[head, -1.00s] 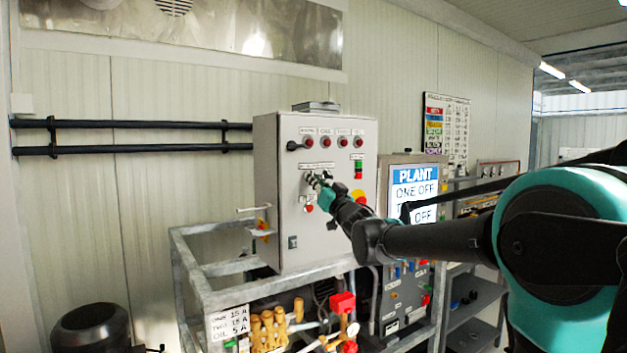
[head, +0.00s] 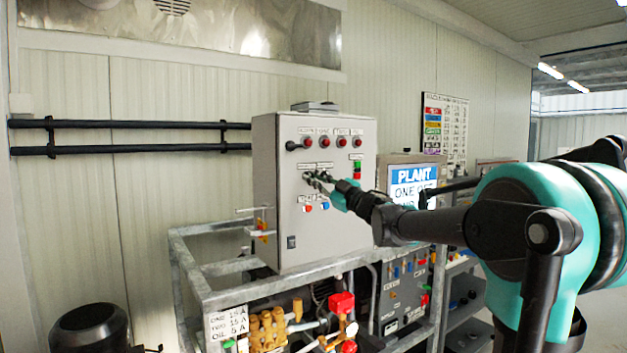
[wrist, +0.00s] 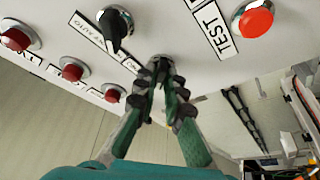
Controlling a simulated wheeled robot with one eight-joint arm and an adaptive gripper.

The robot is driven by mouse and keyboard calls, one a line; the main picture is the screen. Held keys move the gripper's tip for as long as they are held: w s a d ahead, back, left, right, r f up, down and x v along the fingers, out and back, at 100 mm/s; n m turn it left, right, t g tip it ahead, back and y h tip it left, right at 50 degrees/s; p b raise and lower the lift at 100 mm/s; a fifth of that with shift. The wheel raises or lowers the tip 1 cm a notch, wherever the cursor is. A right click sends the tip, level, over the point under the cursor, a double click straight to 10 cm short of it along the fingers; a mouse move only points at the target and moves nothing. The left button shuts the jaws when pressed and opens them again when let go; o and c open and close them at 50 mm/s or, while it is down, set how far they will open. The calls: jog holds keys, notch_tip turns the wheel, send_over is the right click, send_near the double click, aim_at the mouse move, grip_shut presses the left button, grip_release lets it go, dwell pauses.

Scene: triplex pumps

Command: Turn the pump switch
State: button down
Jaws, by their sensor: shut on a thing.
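My gripper (head: 322,181) reaches from the right to the front of the grey control box (head: 275,215). In the wrist view its two green-and-black fingers (wrist: 163,80) are closed together at the panel face. They are shut on a switch knob, which they mostly hide. Another black switch knob (wrist: 115,28) shows to the left of the fingers, uncovered, beside a white label ending in "AUTO". In the head view a black knob (head: 308,176) shows just left of my fingertips. Which pump the gripped switch belongs to cannot be read.
Red lamps (head: 325,142) line the top of the box. A red button (wrist: 254,19) beside a "TEST" label lies right of the fingers in the wrist view. A metal frame (head: 215,293) with pipes and valves stands below. A "PLANT" screen (head: 412,182) stands to the right.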

jog(key=shift+n, duration=0.8)
jog(key=c, duration=1.6)
grip_release()
jog(key=v, duration=1.2)
jog(key=shift+w+d+r, duration=0.1)
jog(key=shift+d, duration=0.05)
